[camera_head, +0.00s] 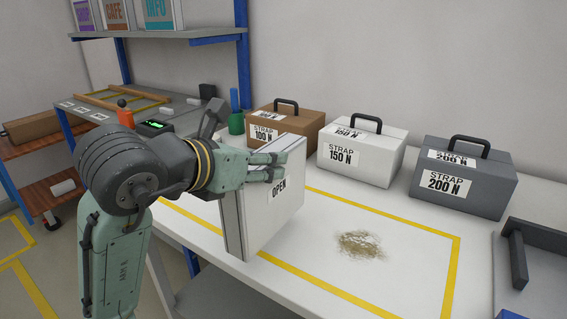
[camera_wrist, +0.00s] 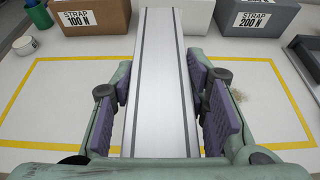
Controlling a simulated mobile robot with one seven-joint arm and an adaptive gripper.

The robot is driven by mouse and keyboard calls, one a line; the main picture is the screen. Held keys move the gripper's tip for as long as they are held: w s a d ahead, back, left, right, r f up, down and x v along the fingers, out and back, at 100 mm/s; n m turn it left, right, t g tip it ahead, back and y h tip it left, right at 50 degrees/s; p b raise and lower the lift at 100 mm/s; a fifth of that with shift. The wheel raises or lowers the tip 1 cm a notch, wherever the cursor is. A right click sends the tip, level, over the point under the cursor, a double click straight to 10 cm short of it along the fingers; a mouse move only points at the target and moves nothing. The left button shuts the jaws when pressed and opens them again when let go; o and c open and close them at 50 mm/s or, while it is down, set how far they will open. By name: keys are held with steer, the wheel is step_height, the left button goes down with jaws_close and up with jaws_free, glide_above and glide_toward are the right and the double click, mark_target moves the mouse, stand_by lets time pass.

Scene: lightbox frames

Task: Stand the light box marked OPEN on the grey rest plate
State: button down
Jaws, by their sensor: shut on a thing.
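The light box marked OPEN (camera_head: 284,212) is a white slab with grey edges, held upright and slightly tilted in the head view. My gripper (camera_head: 268,166) is shut on it near its top. In the wrist view the box's narrow white edge (camera_wrist: 163,80) runs between my purple finger pads. The box is over the front left part of the yellow-marked area; I cannot tell whether its bottom touches the table. I cannot make out the grey rest plate for certain. A dark grey piece with a raised bar (camera_head: 520,262) shows at the right edge, cut off by the frame.
Brown (camera_head: 308,130), white (camera_head: 362,160) and grey (camera_head: 464,185) STRAP cases stand along the back. A brownish dirt patch (camera_head: 359,244) lies inside the yellow outline. A green cup (camera_head: 236,124) stands at the back left. Signs (camera_head: 158,14) sit on the shelf (camera_head: 190,33).

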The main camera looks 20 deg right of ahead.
steer(key=w+d, duration=0.2)
steer(key=w+d+p, duration=0.1)
steer(key=w, duration=0.1)
steer(key=w+d+p, duration=0.1)
steer(key=w+d, duration=0.1)
steer(key=shift+w+d+f, duration=0.3)
steer(key=shift+w+d, duration=0.05)
steer(key=f, duration=0.1)
steer(key=f+p, duration=0.1)
steer(key=w+f, duration=0.1)
steer(key=shift+d+f, duration=0.35)
steer(key=shift+d, duration=0.05)
steer(key=shift+f, duration=0.25)
steer(key=c, duration=0.9)
jaws_free()
steer(key=shift+c, duration=0.2)
steer(key=b, duration=0.2)
glide_toward(272, 143)
steer(key=f, duration=0.1)
steer(key=w+d+f, duration=0.1)
steer(key=f, duration=0.2)
steer(key=shift+w+d, duration=0.15)
